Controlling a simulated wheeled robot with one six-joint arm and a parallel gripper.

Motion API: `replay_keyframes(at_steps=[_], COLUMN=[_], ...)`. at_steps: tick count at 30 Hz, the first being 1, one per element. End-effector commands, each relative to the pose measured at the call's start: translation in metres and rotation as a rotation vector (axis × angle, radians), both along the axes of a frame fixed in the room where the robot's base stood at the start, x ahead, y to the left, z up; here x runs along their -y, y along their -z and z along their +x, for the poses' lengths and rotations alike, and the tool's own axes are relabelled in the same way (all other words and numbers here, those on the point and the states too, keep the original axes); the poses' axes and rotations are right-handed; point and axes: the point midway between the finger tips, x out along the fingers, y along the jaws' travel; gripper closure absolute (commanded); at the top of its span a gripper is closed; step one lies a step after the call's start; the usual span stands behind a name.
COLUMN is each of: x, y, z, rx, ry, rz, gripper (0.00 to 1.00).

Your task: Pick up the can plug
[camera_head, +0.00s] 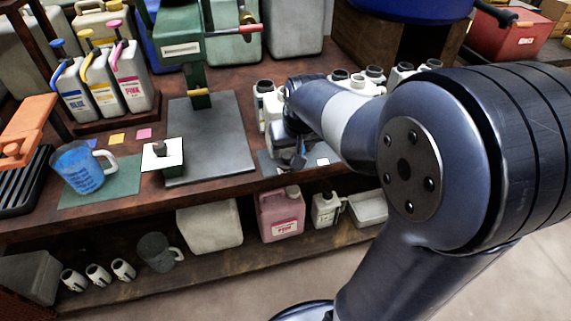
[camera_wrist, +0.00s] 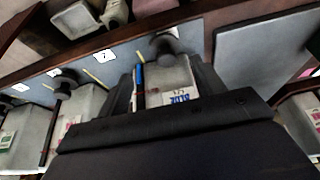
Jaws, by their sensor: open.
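In the wrist view, a pale can (camera_wrist: 182,78) with a blue stripe and an upside-down blue label lies between the fingers of my gripper (camera_wrist: 165,78). A dark grey rounded plug (camera_wrist: 165,45) shows at this can's far end, just beyond the fingertips. My gripper is open, and I see nothing clamped in it. In the head view, my gripper (camera_head: 291,150) is low by the row of white cans at the bench's front edge, mostly hidden by my arm.
Another can (camera_wrist: 78,115) with a grey plug (camera_wrist: 68,78) stands to the left in the wrist view. In the head view, white cans (camera_head: 264,88) crowd my wrist. A grey plate (camera_head: 215,135), a blue jug (camera_head: 78,167) and a green press (camera_head: 180,45) are left of it.

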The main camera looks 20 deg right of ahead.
Motion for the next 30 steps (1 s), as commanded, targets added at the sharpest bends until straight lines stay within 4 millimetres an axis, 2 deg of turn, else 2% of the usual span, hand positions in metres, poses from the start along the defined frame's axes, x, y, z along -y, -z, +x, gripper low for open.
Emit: replay_keyframes(at_steps=[12, 21, 30], x=[-0.003, -0.003, -0.003], y=[0.046, 0.050, 0.050], z=[0.021, 0.024, 0.023], rx=[-0.002, 0.001, 0.001], ry=[0.000, 0.000, 0.000], rz=[0.000, 0.000, 0.000], gripper=[0.36, 0.36, 0.59])
